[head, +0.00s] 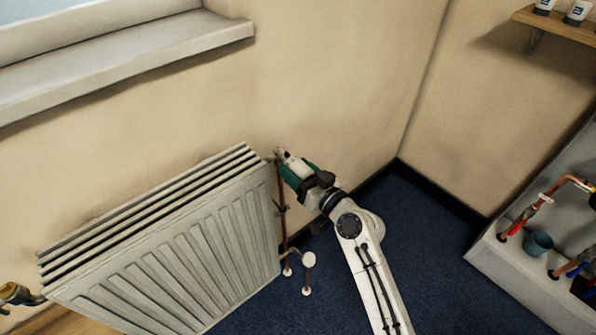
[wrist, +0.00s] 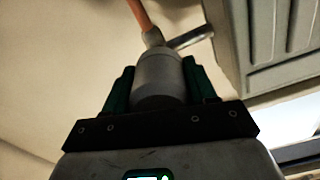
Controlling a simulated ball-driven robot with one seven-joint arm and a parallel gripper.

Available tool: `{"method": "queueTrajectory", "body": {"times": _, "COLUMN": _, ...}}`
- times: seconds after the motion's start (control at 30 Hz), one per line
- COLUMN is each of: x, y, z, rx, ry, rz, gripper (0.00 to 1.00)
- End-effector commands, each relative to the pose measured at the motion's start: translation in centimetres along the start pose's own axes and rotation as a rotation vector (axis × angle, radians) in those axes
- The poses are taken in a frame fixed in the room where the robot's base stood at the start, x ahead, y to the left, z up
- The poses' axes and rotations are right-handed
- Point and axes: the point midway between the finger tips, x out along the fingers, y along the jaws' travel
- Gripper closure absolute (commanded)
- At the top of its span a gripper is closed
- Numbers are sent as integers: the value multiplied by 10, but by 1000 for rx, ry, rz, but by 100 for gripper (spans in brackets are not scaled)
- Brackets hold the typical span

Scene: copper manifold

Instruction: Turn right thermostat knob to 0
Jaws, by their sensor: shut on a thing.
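The right thermostat knob (wrist: 158,78) is a grey-white cylinder at the end of a copper pipe (wrist: 140,14), with a metal stub leading to the radiator (wrist: 290,45). My gripper (wrist: 160,88) is shut on the knob, with one green finger on each side of it. In the head view, my gripper (head: 288,165) is at the upper right corner of the white radiator (head: 190,262) and largely hides the knob. No scale or number on the knob can be read.
Another valve (head: 14,294) sits at the radiator's far left. Copper pipes and a round white piece (head: 308,259) stand below my gripper. Blue floor (head: 400,230) between is clear.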

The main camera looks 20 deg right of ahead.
Motion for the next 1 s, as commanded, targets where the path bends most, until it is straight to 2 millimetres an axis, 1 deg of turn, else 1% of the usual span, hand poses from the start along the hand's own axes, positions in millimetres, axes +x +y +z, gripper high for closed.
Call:
{"method": "queueTrajectory", "body": {"times": 0.7, "x": 0, "y": 1, "z": -1, "rx": 682, "ry": 1, "rz": 2, "gripper": 74}}
{"method": "queueTrajectory", "body": {"times": 1.0, "x": 0, "y": 1, "z": -1, "rx": 936, "ry": 1, "rz": 3, "gripper": 74}}
